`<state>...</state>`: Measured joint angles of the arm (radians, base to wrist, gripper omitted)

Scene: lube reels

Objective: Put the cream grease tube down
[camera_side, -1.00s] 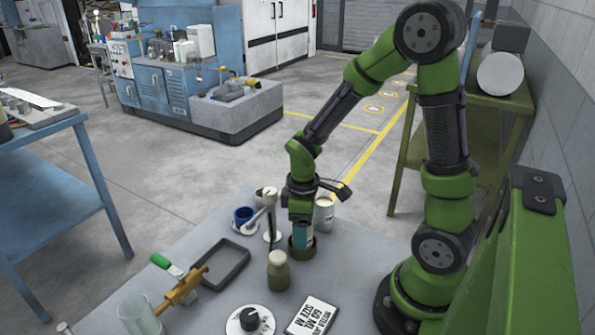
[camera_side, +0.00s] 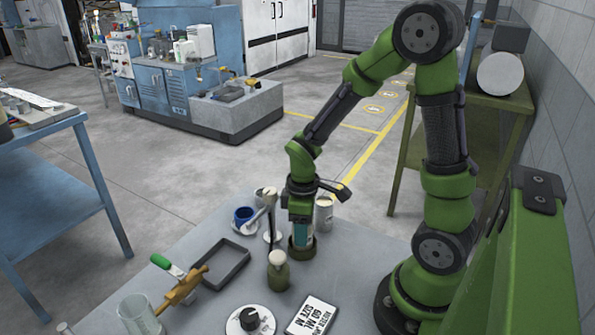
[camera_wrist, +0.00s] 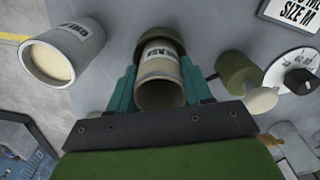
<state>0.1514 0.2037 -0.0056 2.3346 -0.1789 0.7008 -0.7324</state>
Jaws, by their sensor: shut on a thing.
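The cream grease tube (camera_wrist: 160,80) shows in the wrist view between the two teal fingers of my gripper (camera_wrist: 160,92), with a dark printed label on its side. My gripper is shut on it. The tube's far end meets an olive-green round holder (camera_wrist: 160,42); how deep it sits in it I cannot tell. In the side view my gripper (camera_side: 302,234) points straight down at the olive holder (camera_side: 302,252) on the grey table, and the tube is mostly hidden by the fingers.
A pale labelled can (camera_side: 324,213) stands close behind the gripper. An olive bottle with a cream top (camera_side: 278,272) stands in front.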

